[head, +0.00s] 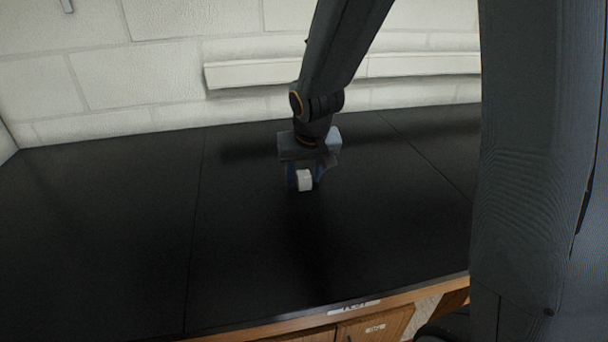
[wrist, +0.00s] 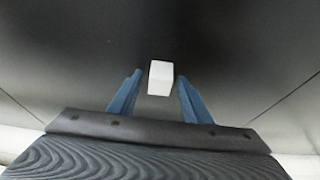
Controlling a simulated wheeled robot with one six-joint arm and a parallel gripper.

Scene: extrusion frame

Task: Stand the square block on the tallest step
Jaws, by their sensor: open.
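A small white square block (head: 305,181) is at my gripper on the black bench top. My gripper (head: 304,179) points down over the bench, its blue fingers on either side of the block in the head view. In the wrist view the block (wrist: 161,77) shows just past and between the tips of the open blue fingers (wrist: 158,80), with a gap to each side. Whether the block rests fully on the bench is hard to tell. No steps show in either view.
The black bench top (head: 110,230) is bare around the block, with thin seams across it. A pale block wall (head: 140,75) with a ledge (head: 250,74) stands behind. The wooden front edge (head: 400,299) with drawers is at the near side.

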